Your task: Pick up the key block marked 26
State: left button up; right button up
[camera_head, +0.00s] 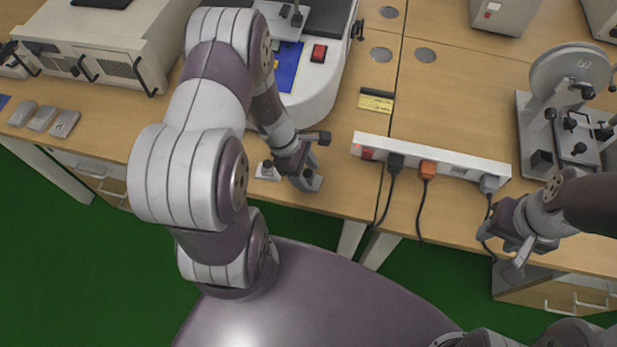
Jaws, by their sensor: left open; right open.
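I cannot read the number 26 on anything. Several small flat grey blocks (42,118) lie at the table's left front edge, and their markings are too small to read. A small light grey piece with a dark knob (267,170) sits on the table near the front edge, just left of my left gripper; I cannot tell if it is a key block. My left gripper (312,160) is open, low over the table left of the power strip, and partly hides what lies under it. My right gripper (503,250) is open at the table's front edge on the right, with nothing visible between its fingers.
A white power strip (450,166) with plugs and cables lies mid-table. A white machine with a red switch (319,53) stands behind my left gripper. A beige instrument (100,40) is at the back left, and a grey device with a disc (570,75) is on the right.

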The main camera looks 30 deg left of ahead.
pick_arm(q)
grip_shut()
